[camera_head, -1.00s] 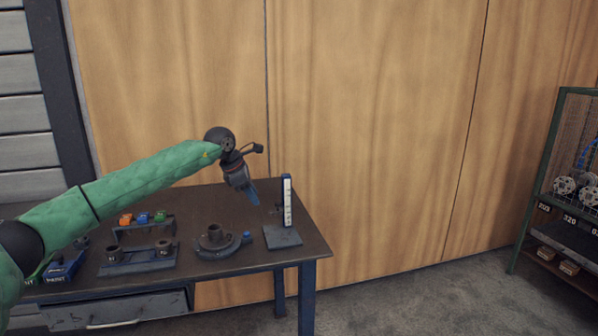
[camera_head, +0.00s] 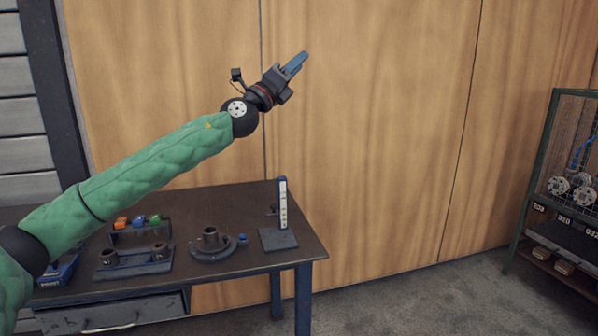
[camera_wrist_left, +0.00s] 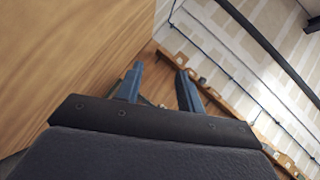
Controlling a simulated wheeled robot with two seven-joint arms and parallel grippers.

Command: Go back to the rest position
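My left gripper (camera_head: 297,64) is raised high above the table, in front of the wood panel wall, and points up and to the right in the head view. In the left wrist view its two blue fingers (camera_wrist_left: 158,88) stand apart with nothing between them. My right gripper is in neither view. The flanged pipe (camera_head: 211,240) stands upright on the table (camera_head: 205,277), well below the left gripper and clear of it.
A height gauge (camera_head: 283,205) on a flat base stands near the table's right edge. A block with two rings (camera_head: 135,258) and coloured parts (camera_head: 139,221) are on the left. A green wire rack (camera_head: 540,180) stands at the far right. Open floor lies between.

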